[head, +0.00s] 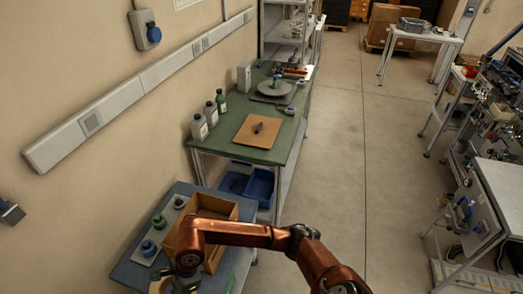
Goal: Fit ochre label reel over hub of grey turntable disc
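The grey turntable disc (271,88) lies flat at the far end of the green-topped bench. A small upright hub (276,79) with a blue-green top stands at its middle. A coppery arm of mine comes in from the lower right, so I take it as the right one. Its gripper (178,284) is at the bottom left, over the near blue-grey table and far from the disc. A small ochre patch (157,286) shows beside the fingers. It may be the ochre label reel, but the gripper and frame edge hide most of it. My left gripper is not in view.
An ochre open box (226,207) stands on the blue-grey table (128,270). A pale board beside it holds green (158,221) and blue (148,248) pieces. Bottles (210,113) and a tan board (257,132) are on the green bench.

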